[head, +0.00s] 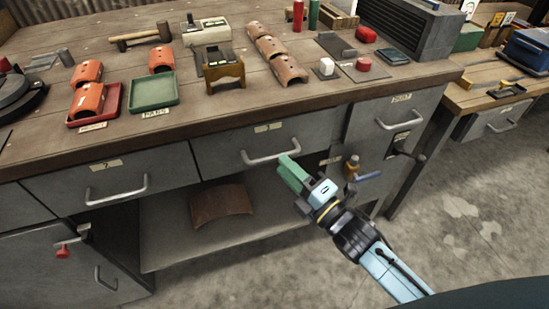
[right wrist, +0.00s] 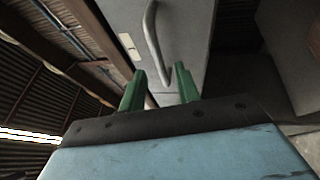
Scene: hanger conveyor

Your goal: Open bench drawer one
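The wooden workbench (head: 200,110) has grey drawers under its top. The middle drawer (head: 225,150) looks shut, with a curved metal bar handle (head: 272,159) and a small label too blurred to read. The left drawer (head: 70,188) also looks shut. My right gripper (head: 286,168), with green fingers, is at the right end of the middle handle. In the right wrist view its fingers (right wrist: 160,86) are apart and empty, and the handle (right wrist: 157,45) lies ahead of them, its near end toward the gap. I cannot tell whether they touch it. My left gripper is not in view.
A grey cabinet door (head: 385,125) with a handle is at the right. Tiles and trays cover the bench top.

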